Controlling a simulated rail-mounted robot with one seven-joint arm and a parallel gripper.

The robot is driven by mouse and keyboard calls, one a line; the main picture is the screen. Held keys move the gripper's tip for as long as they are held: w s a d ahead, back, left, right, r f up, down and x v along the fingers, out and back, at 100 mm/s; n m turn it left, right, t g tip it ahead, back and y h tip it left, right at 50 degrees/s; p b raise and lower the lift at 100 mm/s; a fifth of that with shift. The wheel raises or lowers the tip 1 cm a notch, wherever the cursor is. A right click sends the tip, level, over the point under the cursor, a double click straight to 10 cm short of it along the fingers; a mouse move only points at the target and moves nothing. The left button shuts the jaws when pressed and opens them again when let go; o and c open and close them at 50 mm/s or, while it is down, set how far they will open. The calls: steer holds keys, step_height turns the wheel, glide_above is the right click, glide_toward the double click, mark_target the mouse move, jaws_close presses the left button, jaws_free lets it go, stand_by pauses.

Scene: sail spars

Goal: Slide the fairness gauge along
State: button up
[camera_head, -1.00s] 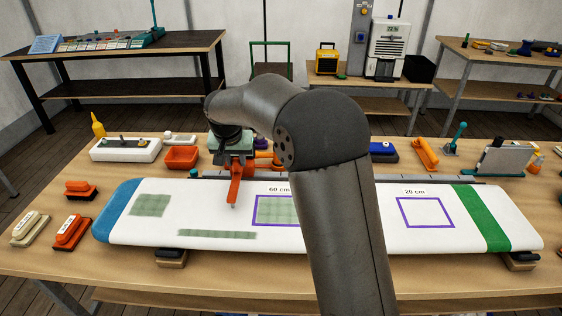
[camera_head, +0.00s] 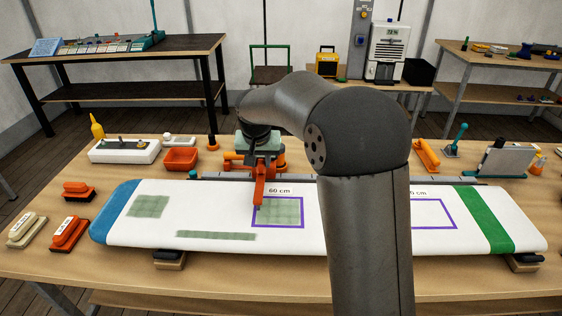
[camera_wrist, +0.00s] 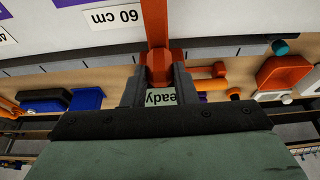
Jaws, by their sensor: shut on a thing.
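The orange fairness gauge (camera_head: 259,188) stands at the back edge of the white spar (camera_head: 340,240), and its arm reaches forward over the surface. Its tip is at the left part of the purple "60 cm" frame (camera_head: 278,226). My gripper (camera_wrist: 160,88) is shut on the gauge's orange body, which also shows in the wrist view (camera_wrist: 154,28). A label with letters like "eady" (camera_wrist: 162,98) shows between the fingers. The grey rail (camera_head: 215,178) runs behind the spar. My arm hides part of the spar and rail to the right of the gauge.
Green hatched patches (camera_head: 148,206) lie on the spar's left part. Orange sanding blocks (camera_head: 68,233) lie at the left. A red-orange tray (camera_head: 181,159) and a white box (camera_head: 124,151) stand behind. A second purple frame (camera_head: 433,214) is partly hidden at the right.

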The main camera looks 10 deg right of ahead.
steer(key=shift+s+d+r, duration=0.1)
steer(key=shift+s+d, duration=0.1)
steer(key=shift+d, duration=0.75)
steer(key=shift+s+d+r, duration=0.1)
steer(key=shift+s+d, duration=0.15)
steer(key=shift+d, duration=0.65)
steer(key=shift+s+d, duration=0.2)
steer(key=shift+d, duration=0.75)
steer(key=shift+d+b, duration=0.1)
steer(key=shift+b, duration=0.2)
steer(key=shift+s+d, duration=0.8)
steer(key=shift+d, duration=2.2)
steer(key=shift+s+d, duration=0.75)
steer(key=shift+d, duration=2.3)
steer(key=shift+s+d, duration=0.8)
steer(key=shift+d, duration=2.2)
steer(key=shift+s+d, duration=0.15)
steer(key=shift+d, duration=0.4)
steer(key=shift+s+d+f+p, duration=0.2)
steer(key=shift+s+d, duration=0.65)
steer(key=shift+d, duration=2.4)
steer(key=shift+s+d+r+p, duration=0.2)
steer(key=shift+s+d, duration=0.65)
steer(key=shift+d, duration=2.35)
steer(key=shift+s+d+f+p, duration=0.1)
steer(key=shift+s+d+p, duration=0.5)
steer(key=shift+d, duration=2.65)
steer(key=shift+s+b, duration=0.25)
steer(key=shift+b, duration=0.05)
